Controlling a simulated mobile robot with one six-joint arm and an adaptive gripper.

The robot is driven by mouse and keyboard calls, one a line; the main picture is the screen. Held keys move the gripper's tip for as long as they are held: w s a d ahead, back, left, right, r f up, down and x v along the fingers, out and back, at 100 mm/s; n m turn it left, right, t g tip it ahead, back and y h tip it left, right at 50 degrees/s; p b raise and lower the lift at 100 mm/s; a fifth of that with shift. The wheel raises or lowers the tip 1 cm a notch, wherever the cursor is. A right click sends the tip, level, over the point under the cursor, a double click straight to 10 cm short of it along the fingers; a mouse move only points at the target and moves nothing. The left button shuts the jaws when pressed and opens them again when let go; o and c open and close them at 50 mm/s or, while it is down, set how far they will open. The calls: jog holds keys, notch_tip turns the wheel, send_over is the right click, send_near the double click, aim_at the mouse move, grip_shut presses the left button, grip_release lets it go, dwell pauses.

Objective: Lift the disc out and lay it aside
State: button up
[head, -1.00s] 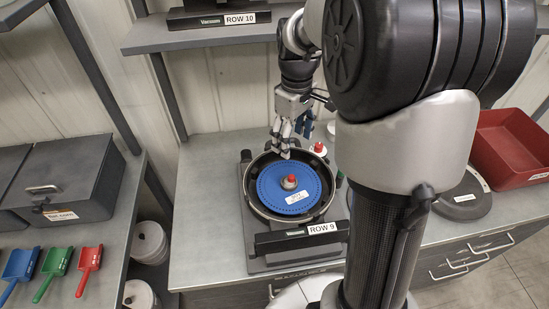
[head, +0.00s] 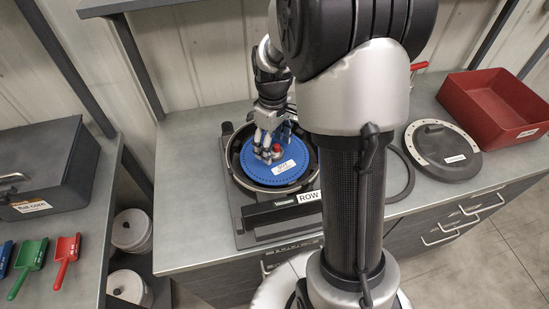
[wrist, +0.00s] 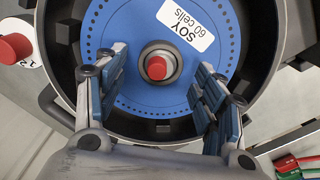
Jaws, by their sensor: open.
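The blue disc (head: 262,172) lies flat in the round black housing (head: 232,178) of the seed meter. A red-topped knob (wrist: 157,67) stands at the disc's centre. A white label reading SOY 60 cells (wrist: 186,27) is on the disc. My gripper (head: 272,152) is over the middle of the disc and hides part of it in the head view. In the wrist view my gripper (wrist: 160,72) is open, with one finger on each side of the knob and clear gaps to it. Whether the fingertips touch the disc cannot be told.
A second red knob on a white dial (wrist: 14,47) sits beside the housing. To the right lie a grey round cover (head: 430,148) and a red bin (head: 483,112). A dark box (head: 45,170) and scoops (head: 66,250) are on the left bench.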

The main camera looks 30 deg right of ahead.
notch_tip(320, 180, down, 2)
jog(key=shift+r, duration=0.1)
jog(key=shift+c, duration=0.5)
jog(key=c, duration=1)
notch_tip(320, 180, up, 20)
jog(key=p, duration=0.6)
